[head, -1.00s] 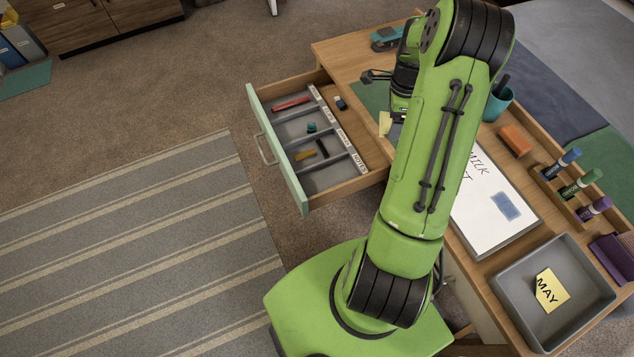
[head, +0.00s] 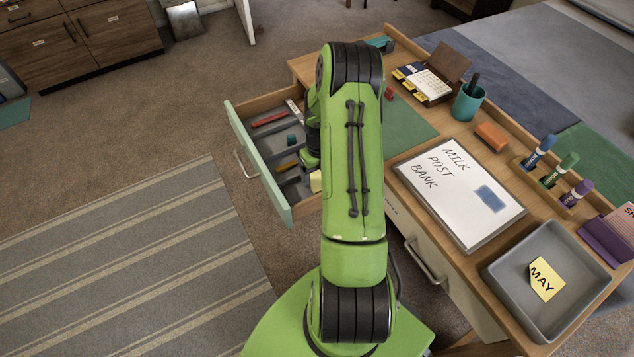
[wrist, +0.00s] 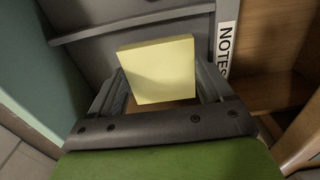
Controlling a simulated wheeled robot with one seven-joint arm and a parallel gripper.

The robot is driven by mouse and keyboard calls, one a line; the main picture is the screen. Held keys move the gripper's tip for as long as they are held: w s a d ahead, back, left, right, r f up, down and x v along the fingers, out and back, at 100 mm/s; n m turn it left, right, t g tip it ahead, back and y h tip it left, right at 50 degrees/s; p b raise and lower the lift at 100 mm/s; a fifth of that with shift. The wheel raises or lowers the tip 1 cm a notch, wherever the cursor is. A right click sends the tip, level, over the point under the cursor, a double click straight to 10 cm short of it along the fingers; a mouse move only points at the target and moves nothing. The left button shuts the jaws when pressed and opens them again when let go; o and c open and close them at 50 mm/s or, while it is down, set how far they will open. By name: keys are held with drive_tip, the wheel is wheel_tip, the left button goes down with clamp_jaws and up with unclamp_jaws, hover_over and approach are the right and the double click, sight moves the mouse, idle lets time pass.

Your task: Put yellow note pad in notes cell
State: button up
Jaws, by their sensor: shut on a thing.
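The yellow note pad (wrist: 158,70) is held between the two fingers of my gripper (wrist: 160,88) in the wrist view. My gripper is shut on it. Below and beyond the pad is a grey drawer compartment, with the label NOTES (wrist: 226,48) on the edge strip to its right. In the head view the pad (head: 316,181) shows as a small yellow patch at the near end of the open drawer (head: 284,208). My arm hides the fingers and most of the label strip there. I cannot tell how high the pad is above the cell floor.
The drawer's other cells hold a red pen (head: 269,119), a teal item (head: 291,139) and a yellow-brown item (head: 287,166). The drawer front (wrist: 48,55) is close on the left in the wrist view. A whiteboard (head: 455,195) and grey tray (head: 500,271) lie on the desk.

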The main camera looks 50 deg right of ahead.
wheel_tip(320, 180, down, 3)
drive_tip(key=shift+r+b, duration=0.1)
drive_tip(key=shift+b, duration=0.3)
drive_tip(key=o, duration=1.1)
